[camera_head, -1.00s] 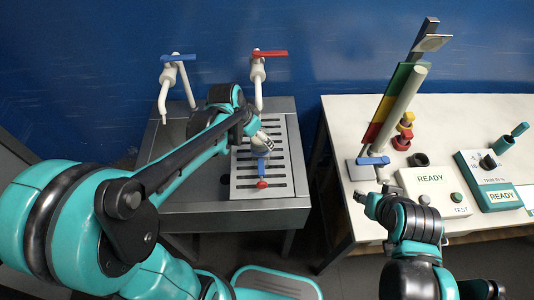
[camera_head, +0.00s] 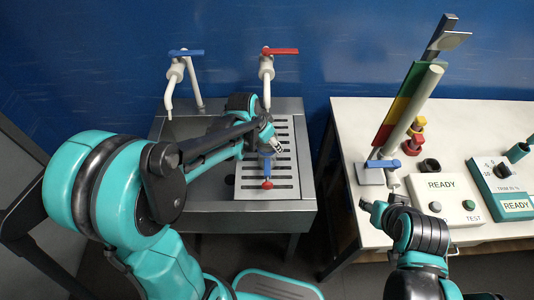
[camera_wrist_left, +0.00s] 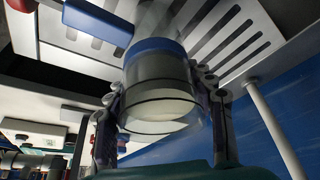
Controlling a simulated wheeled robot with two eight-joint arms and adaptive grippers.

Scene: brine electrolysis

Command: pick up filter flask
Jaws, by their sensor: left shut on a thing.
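The filter flask (camera_wrist_left: 160,98) is a clear cylinder with a blue band and a pale bottom in the left wrist view. My left gripper (camera_wrist_left: 162,118) is shut on it, with one finger on each side. In the head view, the left gripper (camera_head: 266,140) is over the slotted drain board, and the flask's blue part (camera_head: 266,164) shows just below it, with a red tip. Much of the flask is hidden there. I cannot tell whether it touches the board. My right gripper (camera_head: 378,203) is at the front of the white table; its fingers are too unclear to judge.
The metal sink bench (camera_head: 210,220) carries the slotted board (camera_head: 284,206). A blue-handled tap (camera_head: 186,53) and a red-handled tap (camera_head: 280,51) stand behind it. On the white table (camera_head: 345,110) are a tall coloured stand (camera_head: 395,105) and two READY boxes (camera_head: 441,199).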

